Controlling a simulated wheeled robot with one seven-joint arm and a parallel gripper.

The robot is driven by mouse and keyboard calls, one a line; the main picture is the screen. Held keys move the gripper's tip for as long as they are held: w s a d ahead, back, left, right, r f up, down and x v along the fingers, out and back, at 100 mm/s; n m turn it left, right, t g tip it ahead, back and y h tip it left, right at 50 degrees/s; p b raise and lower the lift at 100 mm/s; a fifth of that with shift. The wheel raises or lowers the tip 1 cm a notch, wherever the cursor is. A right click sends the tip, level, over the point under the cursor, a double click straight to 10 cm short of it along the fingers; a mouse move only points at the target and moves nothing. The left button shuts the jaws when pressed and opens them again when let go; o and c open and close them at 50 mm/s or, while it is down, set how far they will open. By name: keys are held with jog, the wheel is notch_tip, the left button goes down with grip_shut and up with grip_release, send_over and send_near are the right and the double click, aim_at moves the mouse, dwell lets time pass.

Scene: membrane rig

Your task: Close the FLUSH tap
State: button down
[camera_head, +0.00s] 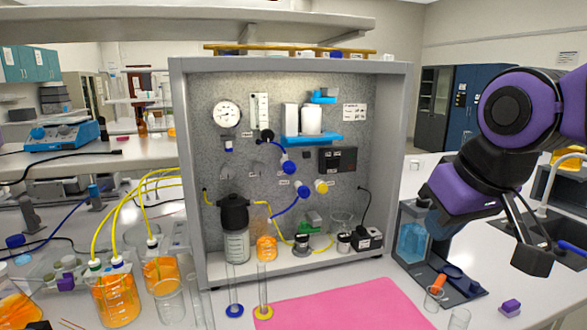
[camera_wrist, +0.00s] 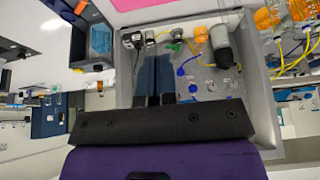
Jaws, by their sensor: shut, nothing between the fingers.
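The rig is a grey panel in a frame (camera_head: 178,160) with small taps and tubing. Two blue tap parts (camera_head: 288,167) and (camera_head: 304,189) sit mid-panel, with a yellow knob (camera_head: 321,187) beside the lower one. Their labels are too small to read, so I cannot tell which is FLUSH. My gripper (camera_head: 533,262) hangs at the right, well apart from the panel and in front of it. In the wrist view my gripper's dark fingers (camera_wrist: 154,82) are together and empty.
A pink mat (camera_head: 325,308) lies before the rig. A tank with blue liquid (camera_head: 412,243) stands between rig and arm. A shelf (camera_head: 190,24) hangs above.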

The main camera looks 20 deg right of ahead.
jog(key=c, duration=1.8)
grip_release()
jog(key=shift+c, duration=0.2)
jog(key=o, duration=0.4)
jog(key=shift+w, duration=0.1)
jog(key=o, duration=0.8)
jog(key=shift+n+t, duration=0.4)
jog(key=shift+t, duration=0.3)
jog(key=w, duration=0.3)
jog(key=w+a, duration=0.1)
jog(key=w, duration=0.2)
jog(key=shift+w+a+f, duration=0.1)
jog(key=shift+o, duration=0.2)
jog(key=m+t+h, duration=0.2)
jog(key=m+t, duration=0.1)
jog(key=t, duration=1.3)
send_near(291, 171)
jog(key=x, duration=1.1)
jog(key=shift+w+a+r, duration=0.15)
jog(key=shift+r, duration=0.1)
